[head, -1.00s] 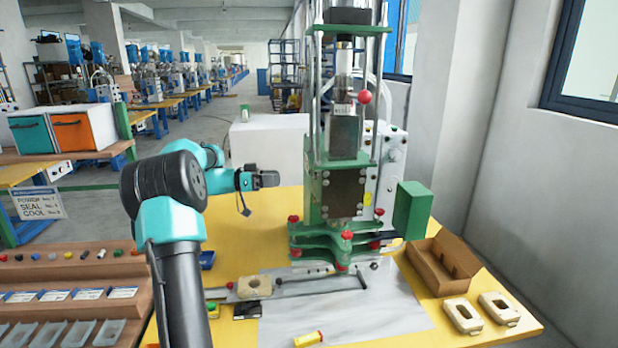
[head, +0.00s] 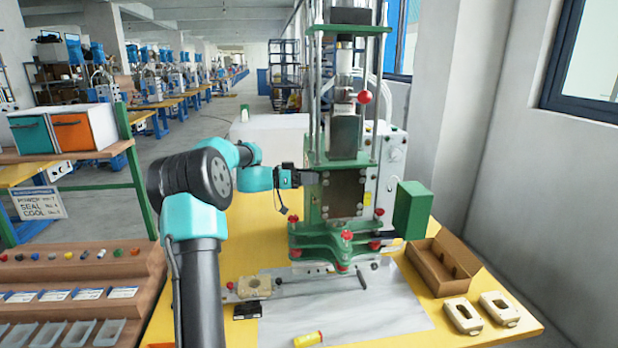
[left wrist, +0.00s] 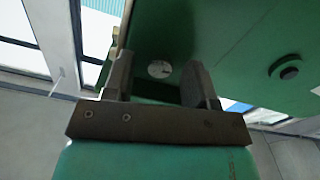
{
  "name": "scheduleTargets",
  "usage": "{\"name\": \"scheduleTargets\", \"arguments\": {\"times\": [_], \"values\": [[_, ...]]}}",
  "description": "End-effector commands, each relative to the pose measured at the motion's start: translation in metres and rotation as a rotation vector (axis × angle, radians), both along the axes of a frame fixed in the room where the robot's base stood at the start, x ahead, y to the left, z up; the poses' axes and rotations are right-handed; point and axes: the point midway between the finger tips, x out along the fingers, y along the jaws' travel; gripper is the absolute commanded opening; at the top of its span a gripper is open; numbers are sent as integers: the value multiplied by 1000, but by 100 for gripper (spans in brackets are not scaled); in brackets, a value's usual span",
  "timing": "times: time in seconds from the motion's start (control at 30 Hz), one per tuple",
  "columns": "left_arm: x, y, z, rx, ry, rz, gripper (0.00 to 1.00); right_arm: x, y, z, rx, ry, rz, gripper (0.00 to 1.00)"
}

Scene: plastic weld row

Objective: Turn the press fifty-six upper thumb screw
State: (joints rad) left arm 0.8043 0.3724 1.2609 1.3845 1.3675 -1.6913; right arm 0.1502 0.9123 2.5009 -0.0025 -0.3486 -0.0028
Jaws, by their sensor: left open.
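The green press (head: 340,180) stands on the yellow table, with several red knobs on its lower plates, such as a front one (head: 347,236) and a left one (head: 293,219). I cannot tell which is the upper thumb screw. My left gripper (head: 308,178) is at the left side of the press column, above the red knobs. In the left wrist view its two fingers (left wrist: 158,64) are apart with nothing between them touching. Beyond them is a green surface with a round metal screw head (left wrist: 159,69) and a dark round knob (left wrist: 290,72). My right gripper is not in view.
A green box (head: 412,210) juts from the press's right side. A cardboard box (head: 440,265) and two cream parts (head: 463,316) (head: 499,308) are at the right. A yellow tube (head: 308,339) lies in front. The grey sheet (head: 380,310) is mostly clear.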

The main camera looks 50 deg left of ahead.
Motion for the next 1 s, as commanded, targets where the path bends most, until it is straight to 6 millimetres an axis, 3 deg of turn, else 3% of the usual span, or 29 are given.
{"name": "scheduleTargets", "arguments": {"times": [0.07, 0.57, 1.0], "values": [[0, 0, 0, 0, 0, 0, 51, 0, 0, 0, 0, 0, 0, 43], [0, 0, 0, 0, 0, 0, 3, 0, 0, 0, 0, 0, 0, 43], [0, 0, 0, -53, 36, 0, 3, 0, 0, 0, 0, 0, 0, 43]]}}
